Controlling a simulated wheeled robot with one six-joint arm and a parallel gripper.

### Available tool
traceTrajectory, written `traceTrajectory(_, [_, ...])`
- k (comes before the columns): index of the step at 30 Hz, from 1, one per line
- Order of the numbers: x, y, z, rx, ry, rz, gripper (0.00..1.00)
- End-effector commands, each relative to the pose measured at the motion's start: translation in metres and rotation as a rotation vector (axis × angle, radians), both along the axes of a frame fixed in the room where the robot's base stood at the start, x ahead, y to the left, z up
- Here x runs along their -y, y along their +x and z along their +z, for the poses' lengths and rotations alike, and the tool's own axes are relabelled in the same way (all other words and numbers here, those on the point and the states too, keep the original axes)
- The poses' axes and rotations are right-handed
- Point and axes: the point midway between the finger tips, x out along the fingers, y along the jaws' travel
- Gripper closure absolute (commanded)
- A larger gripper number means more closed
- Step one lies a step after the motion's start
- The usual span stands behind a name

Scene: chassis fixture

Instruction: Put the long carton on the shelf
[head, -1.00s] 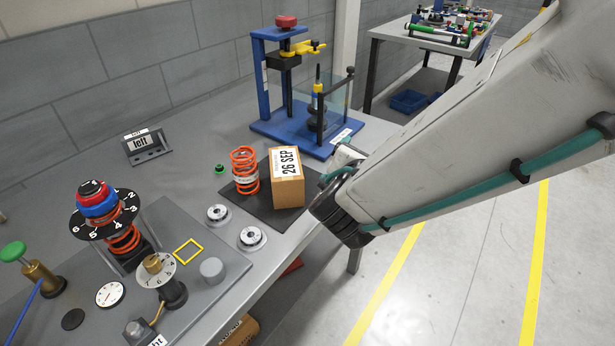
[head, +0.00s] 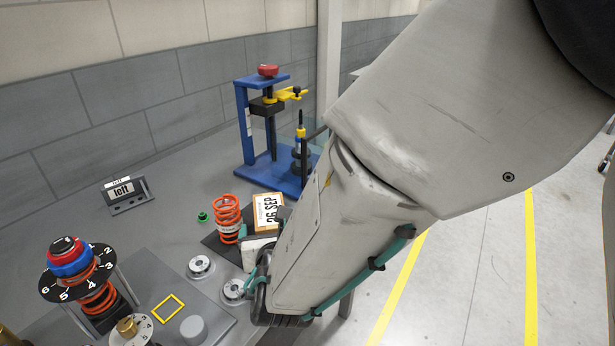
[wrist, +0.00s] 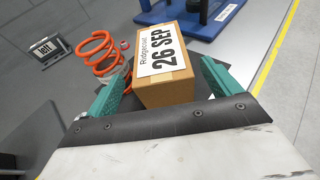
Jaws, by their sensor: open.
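The long carton (wrist: 167,88) is a brown box with a white "26 SEP" label. In the wrist view it lies between the two teal fingers of my gripper (wrist: 163,88), which is open with a visible gap on the right side. The left finger is very close to the carton; I cannot tell whether it touches. In the head view only the labelled top of the carton (head: 268,212) shows, with my arm hiding the rest. A shelf under the bench cannot be made out now.
An orange spring (head: 228,218) stands close left of the carton on a dark mat (head: 213,241). A blue press (head: 262,172) stands behind. Silver dials (head: 201,267) and a knob fixture (head: 78,270) are at left front. Open floor lies right of the bench.

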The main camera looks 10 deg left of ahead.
Motion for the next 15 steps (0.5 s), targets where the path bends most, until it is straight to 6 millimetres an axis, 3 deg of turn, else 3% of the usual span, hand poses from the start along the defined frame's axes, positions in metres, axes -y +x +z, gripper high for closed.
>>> traceTrajectory(9, [-0.015,0.04,-0.013,0.0,0.0,-0.003,0.11])
traceTrajectory(15, [-0.018,0.044,-0.015,0.0,0.0,-0.001,0.11])
